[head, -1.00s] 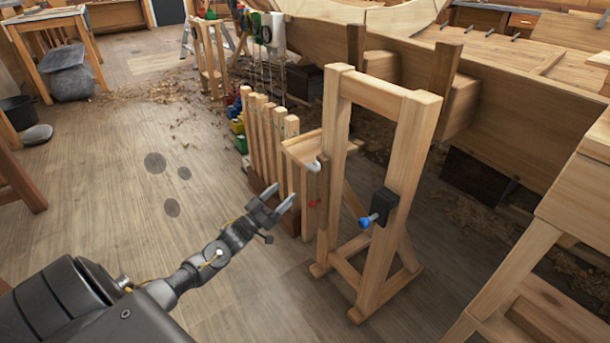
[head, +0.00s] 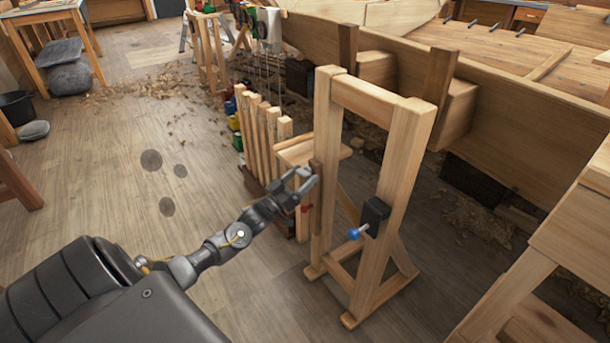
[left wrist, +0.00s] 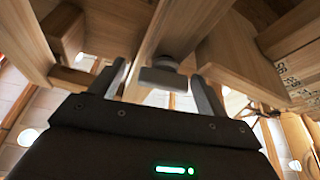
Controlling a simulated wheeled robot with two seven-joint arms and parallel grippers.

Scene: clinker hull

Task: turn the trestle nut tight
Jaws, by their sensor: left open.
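The wooden trestle (head: 398,165) stands upright on the floor in the middle of the head view. A grey, blocky piece, apparently the trestle nut (left wrist: 162,78), shows in the left wrist view on the wood between the two fingers, with a gap on each side. In the head view my gripper hides it. My left gripper (head: 301,182) is open, with its fingers close to the trestle's left post. I cannot tell whether the fingers touch anything. My right gripper is not in view.
A black block with a blue knob (head: 354,233) is on the trestle's right post. Several upright wooden slats (head: 262,130) stand just behind my gripper. The hull (head: 500,110) is beyond the trestle, and a wooden bench (head: 575,210) is at right. The floor at left is mostly clear.

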